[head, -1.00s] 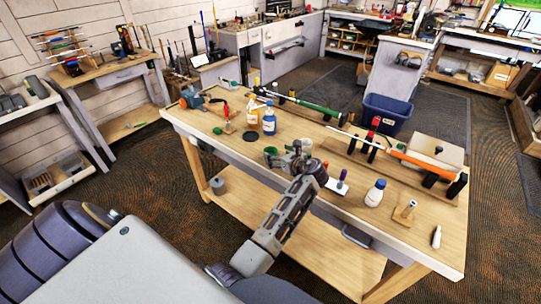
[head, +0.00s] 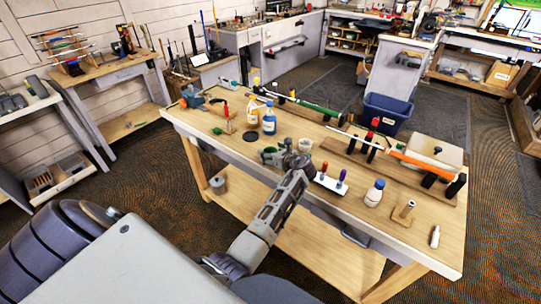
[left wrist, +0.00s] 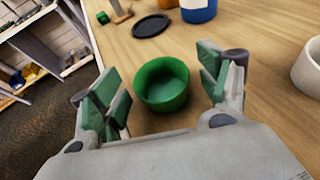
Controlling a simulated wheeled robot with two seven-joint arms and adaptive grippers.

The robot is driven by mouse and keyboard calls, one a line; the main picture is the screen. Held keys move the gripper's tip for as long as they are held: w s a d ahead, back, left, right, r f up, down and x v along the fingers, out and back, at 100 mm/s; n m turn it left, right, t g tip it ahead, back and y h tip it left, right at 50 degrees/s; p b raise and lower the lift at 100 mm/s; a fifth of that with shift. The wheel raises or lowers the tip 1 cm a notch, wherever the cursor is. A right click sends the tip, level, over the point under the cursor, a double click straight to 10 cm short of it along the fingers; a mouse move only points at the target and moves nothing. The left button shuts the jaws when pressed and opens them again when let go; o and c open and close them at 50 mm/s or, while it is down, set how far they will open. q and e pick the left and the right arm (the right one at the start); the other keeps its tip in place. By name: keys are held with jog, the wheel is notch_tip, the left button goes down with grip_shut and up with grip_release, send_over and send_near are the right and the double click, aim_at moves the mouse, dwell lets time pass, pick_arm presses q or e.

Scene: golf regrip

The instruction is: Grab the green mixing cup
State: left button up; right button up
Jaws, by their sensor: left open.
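The green mixing cup (left wrist: 163,86) stands upright and looks empty on the wooden workbench in the left wrist view. My left gripper (left wrist: 158,80) is open, with its green-padded fingers on either side of the cup. Gaps show between the cup and both fingers. In the head view my left gripper (head: 272,157) is low over the front edge of the workbench (head: 225,145), and it mostly hides the cup there. My right gripper is not in view.
A white cup (head: 304,145) stands just right of the gripper. A black disc (head: 250,137) and a blue-labelled bottle (head: 269,121) are behind. A white holder with purple and orange-topped items (head: 331,183) is to the right. Golf clubs lie along the back.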

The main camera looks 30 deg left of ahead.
pick_arm(q)
jog(key=shift+c, duration=0.4)
jog(key=c, duration=0.9)
jog(key=shift+r, duration=5.05)
